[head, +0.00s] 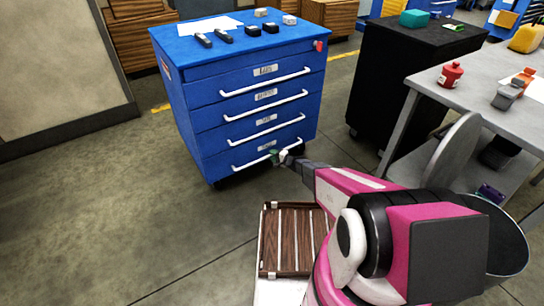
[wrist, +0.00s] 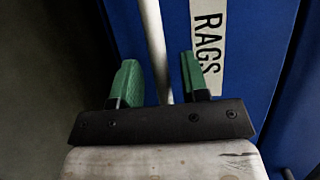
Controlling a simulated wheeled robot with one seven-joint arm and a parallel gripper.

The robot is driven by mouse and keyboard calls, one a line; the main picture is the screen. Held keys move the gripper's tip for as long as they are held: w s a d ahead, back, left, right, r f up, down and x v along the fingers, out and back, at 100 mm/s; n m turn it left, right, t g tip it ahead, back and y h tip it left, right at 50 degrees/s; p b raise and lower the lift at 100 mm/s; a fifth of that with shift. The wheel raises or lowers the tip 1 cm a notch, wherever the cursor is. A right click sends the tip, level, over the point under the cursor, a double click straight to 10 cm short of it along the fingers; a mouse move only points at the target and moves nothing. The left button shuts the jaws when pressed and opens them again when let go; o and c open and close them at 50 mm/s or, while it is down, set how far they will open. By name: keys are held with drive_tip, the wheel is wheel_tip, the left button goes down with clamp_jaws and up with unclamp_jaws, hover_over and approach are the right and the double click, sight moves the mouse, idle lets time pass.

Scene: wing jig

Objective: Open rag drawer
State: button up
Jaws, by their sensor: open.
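The blue tool cabinet (head: 190,100) stands upright with several drawers, all closed. The rag drawer is the lowest; its "RAGS" label (wrist: 208,48) shows in the wrist view and is too small to read in the head view (head: 267,146). Its white bar handle (head: 250,162) runs across the drawer front. My gripper (head: 281,156) is at the right part of this handle. In the wrist view, the green fingers (wrist: 159,75) are apart, with the handle bar (wrist: 152,40) passing between them. Neither finger clearly touches the bar.
A slatted brown-and-white crate (head: 290,240) is on the floor in front of the cabinet, below my arm. A black cabinet (head: 400,80) and a grey table (head: 480,85) stand at the right. The floor left of the crate is clear.

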drive_tip(key=shift+w+a+f, duration=0.1)
drive_tip(key=shift+w+a, duration=0.25)
drive_tip(key=shift+a, duration=0.2)
clamp_jaws()
drive_tip(key=shift+d, duration=0.1)
